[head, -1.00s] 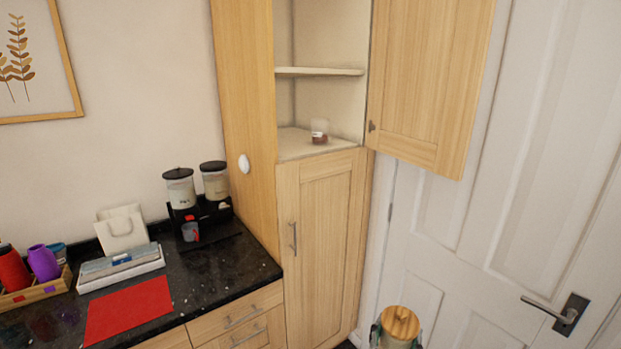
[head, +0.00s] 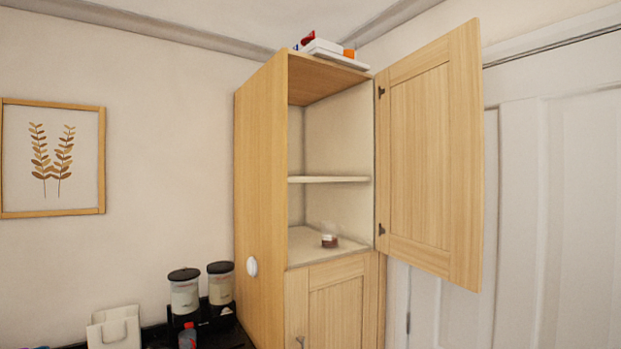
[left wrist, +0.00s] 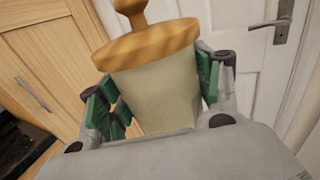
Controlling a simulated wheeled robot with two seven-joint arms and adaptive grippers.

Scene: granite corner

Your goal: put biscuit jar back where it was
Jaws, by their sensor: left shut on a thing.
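The biscuit jar (left wrist: 155,95) is a pale cream jar with a wooden knobbed lid (left wrist: 147,45). It fills the middle of the left wrist view, upright but a little tilted in the picture. My left gripper (left wrist: 155,88) has its green-padded fingers on either side of the jar, shut on it. The head view shows neither the jar nor my grippers. In the head view, the tall wooden cupboard (head: 262,180) has its upper door (head: 432,150) wide open. Its middle shelf (head: 330,179) is bare, and a small glass jar with brown contents (head: 329,241) stands on the lower surface (head: 305,246).
Two black-lidded canisters (head: 184,295) and a white paper bag (head: 113,328) stand on the dark counter at lower left. Boxes (head: 330,47) lie on top of the cupboard. A white door (head: 550,200) is at right; its handle shows in the left wrist view (left wrist: 284,22).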

